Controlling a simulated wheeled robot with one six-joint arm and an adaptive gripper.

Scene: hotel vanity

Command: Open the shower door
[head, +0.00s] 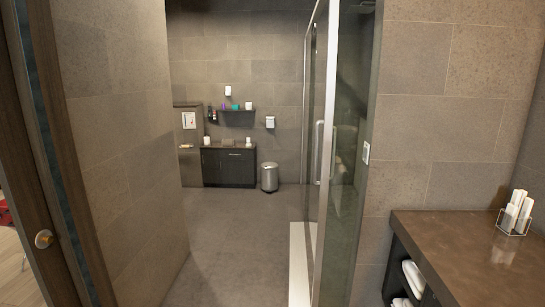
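The glass shower door (345,160) stands right of the middle in the head view, seen at a steep angle. Its metal frame (330,90) runs up past the top of the view. A pale vertical handle (319,150) shows beside the frame. I cannot tell whether the door is shut or ajar. A white sill (300,262) lies along the floor at its foot. My gripper is not in view.
The grey floor (225,240) ahead is clear. A tiled wall (120,140) stands close on the left. A brown counter (455,245) juts in at the lower right. A bin (269,177) and dark cabinet (237,167) stand at the back.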

